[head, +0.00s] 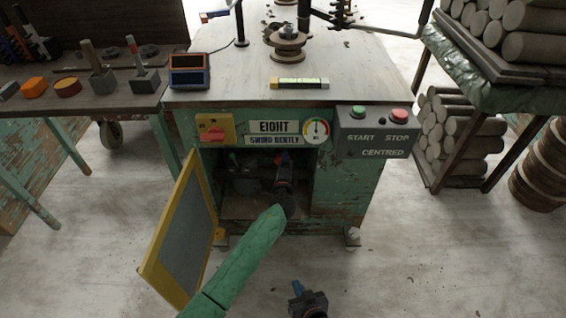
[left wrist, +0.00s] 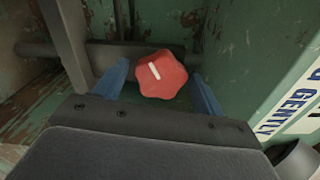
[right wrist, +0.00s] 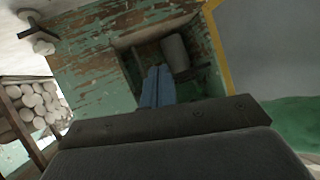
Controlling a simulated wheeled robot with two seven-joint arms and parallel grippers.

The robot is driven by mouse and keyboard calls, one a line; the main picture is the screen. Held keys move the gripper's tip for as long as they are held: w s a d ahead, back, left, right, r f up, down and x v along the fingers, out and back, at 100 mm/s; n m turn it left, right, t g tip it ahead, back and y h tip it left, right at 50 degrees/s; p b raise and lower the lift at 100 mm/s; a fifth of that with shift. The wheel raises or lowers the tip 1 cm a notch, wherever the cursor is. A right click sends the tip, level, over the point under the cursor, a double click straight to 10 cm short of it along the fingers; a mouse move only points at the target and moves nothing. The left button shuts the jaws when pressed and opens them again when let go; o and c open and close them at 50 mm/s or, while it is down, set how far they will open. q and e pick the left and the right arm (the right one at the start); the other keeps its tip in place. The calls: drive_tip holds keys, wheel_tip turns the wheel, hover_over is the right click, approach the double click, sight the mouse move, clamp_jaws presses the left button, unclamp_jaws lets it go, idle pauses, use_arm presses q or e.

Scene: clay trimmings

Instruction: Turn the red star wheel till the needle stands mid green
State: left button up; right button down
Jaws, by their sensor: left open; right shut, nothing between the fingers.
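The red star wheel (left wrist: 162,75), with a white mark on its face, sits between the two blue fingers of my left gripper (left wrist: 158,86) in the left wrist view. The fingers are open, one on each side, with a visible gap to the wheel. In the head view my left gripper (head: 282,160) reaches into the open cabinet and mostly hides the wheel. The round gauge (head: 316,132) is on the cabinet front; its dark needle looks near upright, but its exact place on the colours is too small to tell. My right gripper (head: 297,288) is shut and empty, low before the cabinet.
The yellow-framed cabinet door (head: 183,228) stands open to the left of my left arm. A red switch (head: 212,133) and a START/STOP box (head: 374,138) flank the gauge panel. A grey cylinder (right wrist: 175,52) shows inside the cabinet.

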use_arm(q)
drive_tip(key=s, duration=0.7)
drive_tip(key=shift+s, duration=0.25)
use_arm(e)
drive_tip(key=shift+s+f, duration=0.7)
drive_tip(key=shift+f, duration=0.05)
drive_tip(key=shift+w, duration=0.1)
